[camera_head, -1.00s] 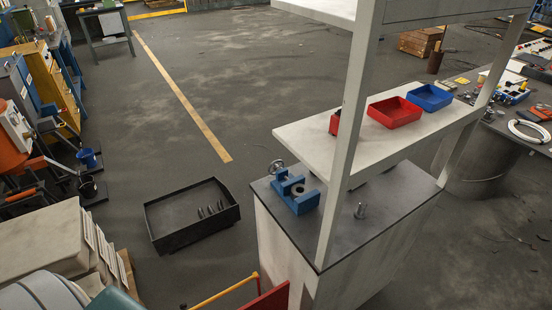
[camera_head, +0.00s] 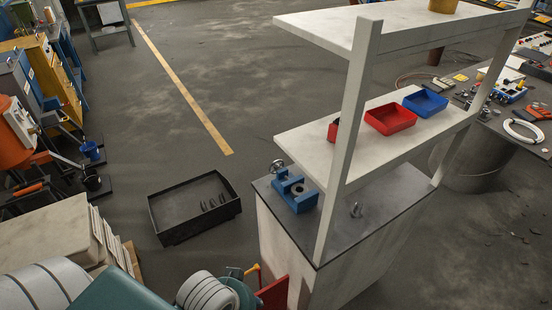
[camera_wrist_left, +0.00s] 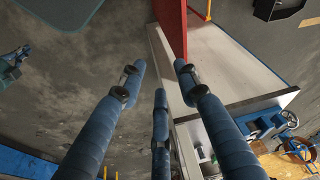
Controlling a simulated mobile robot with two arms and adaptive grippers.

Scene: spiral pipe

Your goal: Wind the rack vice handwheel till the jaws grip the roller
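The blue vice (camera_head: 295,195) sits at the left end of the rack's grey lower top, with its metal handwheel (camera_head: 278,166) on the far-left side. A dark round shape shows between the jaws; I cannot tell if it is the roller or if the jaws touch it. A small metal piece (camera_head: 355,210) stands to the right of the vice. My left arm enters at the bottom of the head view. In the left wrist view my left gripper (camera_wrist_left: 158,74) has its blue fingers spread and empty, with the vice (camera_wrist_left: 262,121) and handwheel (camera_wrist_left: 291,118) off to the right, apart.
The rack's pale post (camera_head: 347,140) rises right of the vice, and a shelf with red (camera_head: 390,117) and blue (camera_head: 425,102) bins hangs above. A black tray (camera_head: 165,230) holding several small pieces lies on the floor to the left. A red panel (camera_head: 274,294) stands at the rack's near side.

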